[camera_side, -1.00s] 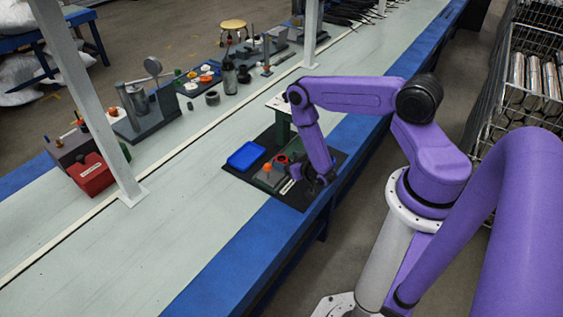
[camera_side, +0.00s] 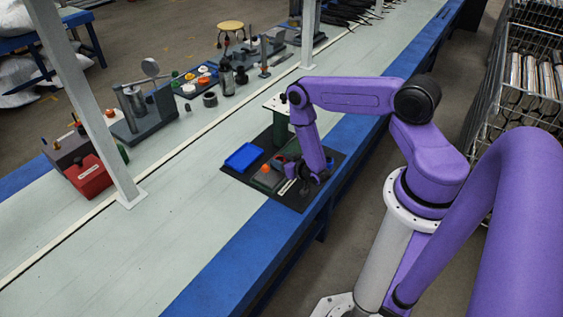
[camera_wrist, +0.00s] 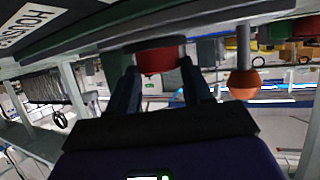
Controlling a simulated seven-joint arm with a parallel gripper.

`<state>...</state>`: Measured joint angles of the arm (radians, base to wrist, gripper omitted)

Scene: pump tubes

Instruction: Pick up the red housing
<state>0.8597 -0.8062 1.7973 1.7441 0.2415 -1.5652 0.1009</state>
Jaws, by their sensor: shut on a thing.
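The red housing (camera_wrist: 160,62) is a short round red part between my two fingers in the wrist view. My gripper (camera_wrist: 160,78) is shut on it, one dark finger on each side. A dark surface edge lies right against the housing in this view; I cannot tell whether they touch. In the side view my gripper (camera_side: 305,182) is low over the right part of the black mat (camera_side: 297,204). The housing is too small and too covered there to make out clearly.
An orange-tipped part (camera_wrist: 245,82) stands close beside the gripper and also shows in the side view (camera_side: 265,169). A blue tray (camera_side: 243,156) lies left on the mat. A green post (camera_side: 281,126) stands behind. The conveyor's near left is clear.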

